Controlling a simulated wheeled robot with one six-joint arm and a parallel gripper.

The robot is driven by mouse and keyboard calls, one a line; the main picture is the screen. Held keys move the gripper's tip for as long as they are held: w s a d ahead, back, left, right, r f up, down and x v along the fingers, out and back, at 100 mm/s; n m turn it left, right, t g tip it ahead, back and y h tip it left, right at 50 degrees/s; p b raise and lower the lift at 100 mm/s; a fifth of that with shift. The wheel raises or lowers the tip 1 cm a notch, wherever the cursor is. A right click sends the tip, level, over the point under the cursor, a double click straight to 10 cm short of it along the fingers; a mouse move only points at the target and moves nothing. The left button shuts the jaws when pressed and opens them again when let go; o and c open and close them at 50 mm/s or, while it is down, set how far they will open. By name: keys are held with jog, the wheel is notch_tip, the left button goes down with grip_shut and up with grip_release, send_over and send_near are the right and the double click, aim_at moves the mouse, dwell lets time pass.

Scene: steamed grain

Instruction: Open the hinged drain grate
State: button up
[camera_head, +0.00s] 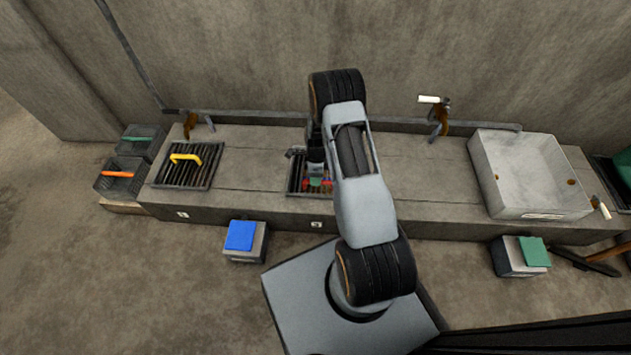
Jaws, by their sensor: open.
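A dark barred grate (176,176) with a yellow handle (186,158) lies flat in the left part of the concrete counter. A second dark barred grate or opening (295,178) is near the middle of the counter, mostly covered by my arm. My gripper (317,182) points down over this middle grate and is open. Small green, red and blue parts show around its tip. I cannot tell whether they belong to the gripper or lie below it, nor whether the gripper touches the grate.
A large pale basin (483,165) stands on the counter at the right. Two dark bins (108,184) stand at the left end. A box with a blue top (240,236) and one with a green top (534,252) stand on the floor in front. Brown taps are at the wall.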

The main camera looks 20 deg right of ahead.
jog(key=shift+s+a+f, duration=0.1)
jog(key=shift+s+f, duration=0.05)
jog(key=shift+f, duration=0.7)
jog(key=shift+c, duration=0.2)
grip_shut()
